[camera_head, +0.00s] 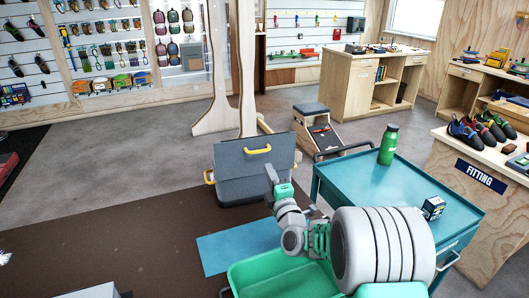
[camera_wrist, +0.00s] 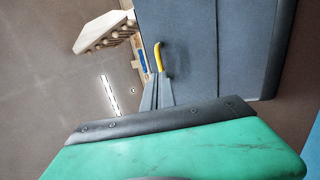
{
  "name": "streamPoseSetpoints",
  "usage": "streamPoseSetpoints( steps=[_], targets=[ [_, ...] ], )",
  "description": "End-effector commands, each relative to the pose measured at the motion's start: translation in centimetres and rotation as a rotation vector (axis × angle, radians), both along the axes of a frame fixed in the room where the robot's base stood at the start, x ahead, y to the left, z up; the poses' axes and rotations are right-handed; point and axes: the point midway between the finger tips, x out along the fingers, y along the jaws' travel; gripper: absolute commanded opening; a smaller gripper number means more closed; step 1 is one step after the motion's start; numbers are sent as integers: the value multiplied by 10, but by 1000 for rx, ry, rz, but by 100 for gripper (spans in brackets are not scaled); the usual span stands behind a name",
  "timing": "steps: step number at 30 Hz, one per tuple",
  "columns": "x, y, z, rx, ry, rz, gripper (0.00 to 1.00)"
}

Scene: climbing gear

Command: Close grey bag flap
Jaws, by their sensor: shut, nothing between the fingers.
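The grey bag (camera_head: 238,190) stands on the floor left of the teal cart. Its grey flap (camera_head: 236,157) is tilted up at the top and carries a yellow handle (camera_head: 258,150). A second yellow handle (camera_head: 209,177) is on the bag's left side. My gripper (camera_head: 270,170) is in front of the bag's right part, its fingers together and empty. In the wrist view, the shut fingertips (camera_wrist: 158,76) are close to a yellow handle (camera_wrist: 158,57) beside the grey panels (camera_wrist: 190,40). I cannot tell whether they touch it.
The teal cart (camera_head: 345,182) is close on the right, holding a green bottle (camera_head: 388,145) and a small box (camera_head: 433,208). A blue mat (camera_head: 225,255) lies before the bag. A wooden stand (camera_head: 220,112) is behind it. Brown floor at the left is open.

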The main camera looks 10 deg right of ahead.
Motion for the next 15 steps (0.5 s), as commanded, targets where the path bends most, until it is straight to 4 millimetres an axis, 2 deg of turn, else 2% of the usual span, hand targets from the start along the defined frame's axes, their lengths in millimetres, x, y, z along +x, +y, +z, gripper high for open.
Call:
streamPoseSetpoints(
  steps=[1, 7, 10, 15],
  targets=[
    [11, 2, 7, 1, 2, 2, 0],
    [46, 4, 13, 1, 1, -1, 0],
    [56, 4, 14, 1, 0, -2, 0],
    [63, 4, 12, 1, 0, -4, 0]
  ],
)
